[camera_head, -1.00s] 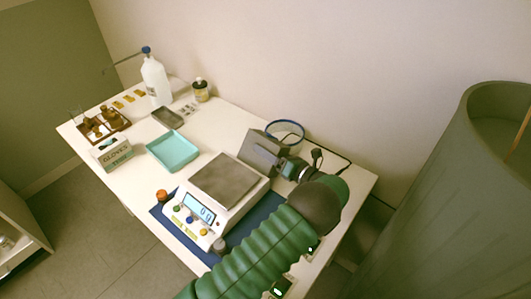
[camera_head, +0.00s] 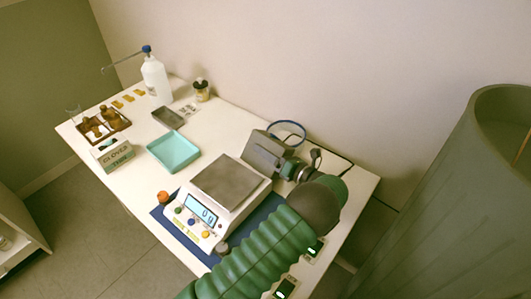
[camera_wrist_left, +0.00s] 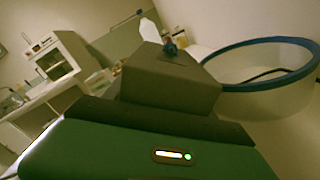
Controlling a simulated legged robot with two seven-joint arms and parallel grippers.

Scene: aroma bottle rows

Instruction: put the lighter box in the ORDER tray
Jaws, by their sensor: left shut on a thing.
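My left arm comes up from the bottom in green, and its dark gripper (camera_head: 264,152) is over the table behind the scale. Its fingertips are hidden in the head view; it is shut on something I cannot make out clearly. In the left wrist view a dark, box-like block (camera_wrist_left: 170,82) fills the middle, and I cannot tell whether it is gripper or box. A turquoise tray (camera_head: 173,164) lies empty left of the scale; no ORDER label is readable. The white scale (camera_head: 196,214) has a bare grey plate (camera_head: 224,180). My right gripper is not in view.
A blue-rimmed ring or bowl (camera_head: 288,124) is close behind the gripper. Left are a glove box (camera_head: 112,155), a small dark tray (camera_head: 168,117), a brown bottle tray (camera_head: 120,124), a white pump bottle (camera_head: 156,82) and a small jar (camera_head: 201,93). A wall closes the back.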

